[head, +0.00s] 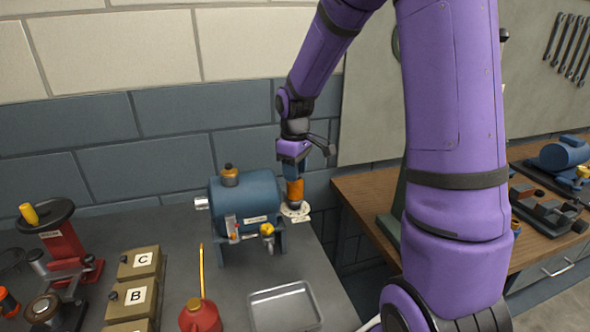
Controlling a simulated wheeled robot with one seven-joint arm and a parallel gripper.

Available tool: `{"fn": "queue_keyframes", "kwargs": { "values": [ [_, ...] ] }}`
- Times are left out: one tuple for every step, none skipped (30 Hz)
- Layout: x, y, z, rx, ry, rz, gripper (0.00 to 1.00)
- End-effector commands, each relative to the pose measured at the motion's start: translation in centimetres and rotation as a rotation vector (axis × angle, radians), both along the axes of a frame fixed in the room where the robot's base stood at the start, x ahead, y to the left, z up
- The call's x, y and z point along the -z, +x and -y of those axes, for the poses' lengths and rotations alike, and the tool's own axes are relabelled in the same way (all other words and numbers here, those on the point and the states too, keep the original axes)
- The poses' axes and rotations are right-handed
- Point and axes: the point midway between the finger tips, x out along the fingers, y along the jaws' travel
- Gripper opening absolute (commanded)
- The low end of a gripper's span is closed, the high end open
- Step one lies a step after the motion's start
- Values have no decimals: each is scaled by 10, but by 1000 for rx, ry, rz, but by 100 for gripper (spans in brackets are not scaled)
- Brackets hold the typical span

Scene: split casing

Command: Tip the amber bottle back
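The amber bottle (295,190) is at the right end of the blue cylindrical casing (244,207), above a small pale disc (296,212). It looks upright or nearly so. My gripper (293,165) points down from above, right over the bottle's top. A dark blue part lies between the purple gripper body and the amber; I cannot tell whether it is a fingertip or part of the bottle. The fingertips are too small and overlapped to show whether they grip the bottle.
The casing has a brass cap (229,176) on top and a yellow-topped fitting (267,230) in front. A metal tray (284,307), a red oil can (200,316) and lettered boxes (138,263) stand nearer. A wooden bench (365,188) lies right, partly behind my arm.

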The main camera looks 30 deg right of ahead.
Motion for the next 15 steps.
{"fn": "queue_keyframes", "kwargs": {
  "values": [
    [0, 0, 0, 0, 0, 0, 27],
    [0, 0, 0, 0, 0, 0, 20],
    [0, 0, 0, 0, 0, 0, 11],
    [0, 0, 0, 0, 0, 0, 4],
    [0, 0, 0, 0, 0, 0, 0],
    [0, 0, 0, 0, 0, 0, 0],
    [0, 0, 0, 0, 0, 0, 0],
    [0, 0, 0, 0, 0, -1, 0],
    [0, 1, 0, 0, 1, -3, 0],
    [0, 1, 0, 0, 2, -5, 0],
    [-1, 1, 0, 0, 2, -8, 0],
    [-1, 2, 1, 0, 5, -16, 0],
    [-1, 3, 1, 0, 7, -23, 0],
    [-1, 4, 1, -1, 9, -31, 0],
    [-2, 5, 2, -1, 13, -45, 0]
  ]
}}
